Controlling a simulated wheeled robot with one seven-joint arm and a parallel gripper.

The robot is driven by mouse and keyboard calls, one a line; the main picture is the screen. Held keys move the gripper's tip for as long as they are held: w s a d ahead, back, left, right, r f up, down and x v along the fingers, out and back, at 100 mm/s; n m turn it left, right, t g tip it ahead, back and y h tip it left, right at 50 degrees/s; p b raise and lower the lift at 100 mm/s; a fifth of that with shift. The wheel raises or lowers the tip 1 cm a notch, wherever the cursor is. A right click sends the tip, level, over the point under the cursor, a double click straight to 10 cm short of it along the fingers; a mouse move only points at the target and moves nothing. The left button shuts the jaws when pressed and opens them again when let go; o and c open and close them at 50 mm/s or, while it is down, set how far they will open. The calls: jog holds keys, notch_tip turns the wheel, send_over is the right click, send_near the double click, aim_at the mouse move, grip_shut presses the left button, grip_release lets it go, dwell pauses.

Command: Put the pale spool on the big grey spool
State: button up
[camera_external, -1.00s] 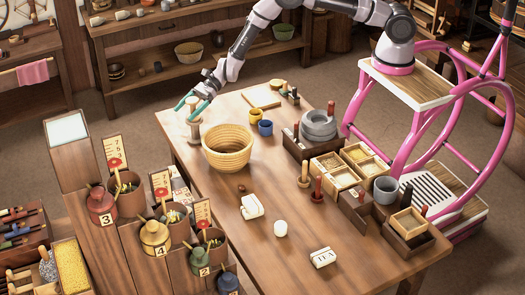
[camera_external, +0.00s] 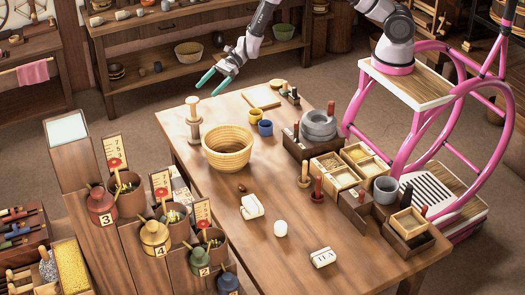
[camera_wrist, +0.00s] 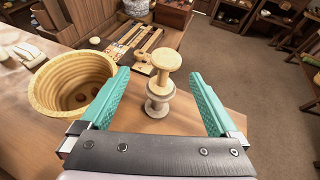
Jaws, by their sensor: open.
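The pale spool (camera_external: 192,104) stands upright on top of the big grey spool (camera_external: 195,131) at the table's far left corner. In the wrist view the pale spool (camera_wrist: 166,61) rests on the big grey spool (camera_wrist: 158,96), which is partly covered by it. My gripper (camera_external: 208,78) is open and empty, above and to the right of the pale spool and apart from it. In the wrist view its green fingers (camera_wrist: 160,75) are spread wide, with both spools showing between them.
A woven basket (camera_external: 227,160) stands close to the spools, with small brown things inside in the wrist view. Yellow (camera_external: 255,115) and blue (camera_external: 265,128) cups stand behind it. Grey rings (camera_external: 318,126) and wooden boxes (camera_external: 357,164) are farther right. The table's left edge is near the spools.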

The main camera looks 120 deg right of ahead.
jog(key=s+a+r+n+g+y, duration=0.35)
jog(key=a+r+n, duration=0.45)
jog(key=a+r, duration=0.8)
jog(key=s+a+r+n+g, duration=0.2)
jog(key=s+a+r+n, duration=0.45)
jog(key=s+r, duration=0.45)
jog(key=s+a+r+n+h, duration=0.1)
jog(key=s+r+n+h, duration=0.1)
jog(key=s, duration=0.7)
jog(key=s+a+r+n+h, duration=0.2)
jog(key=s+r+n, duration=0.2)
jog(key=s, duration=0.6)
jog(key=s+a+r+n+h, duration=0.1)
jog(key=s+r+n+h, duration=0.1)
jog(key=s+r+n, duration=0.2)
jog(key=s+n, duration=0.3)
jog(key=s, duration=0.3)
jog(key=shift+s+a, duration=0.2)
jog(key=shift+a, duration=0.05)
